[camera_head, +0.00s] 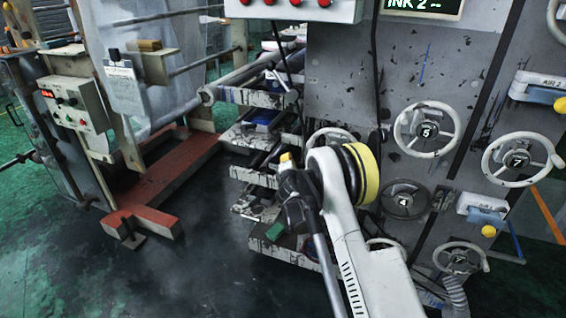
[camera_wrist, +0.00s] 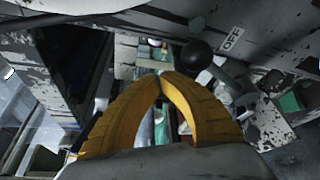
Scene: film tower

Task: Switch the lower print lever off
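In the wrist view, a lever with a black ball knob (camera_wrist: 196,55) stands just beyond and to the right of my gripper's fingertips. Its shaft runs down to the right. A white OFF label (camera_wrist: 232,38) is on the panel to the right of the knob. My gripper (camera_wrist: 162,77) has two yellow fingers with their tips together and nothing seen between them. The knob looks near the right finger, but I cannot tell whether they touch. In the head view my gripper (camera_head: 287,160) shows as a small yellow tip by the machine's racks; I cannot make out the lever there.
The grey machine panel (camera_head: 440,90) carries several handwheels (camera_head: 427,131) and levers with yellow knobs (camera_head: 488,231). Stacked racks (camera_head: 260,180) stand left of my arm. A red base frame (camera_head: 160,180) lies further left. The dark floor (camera_head: 200,270) in front is clear.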

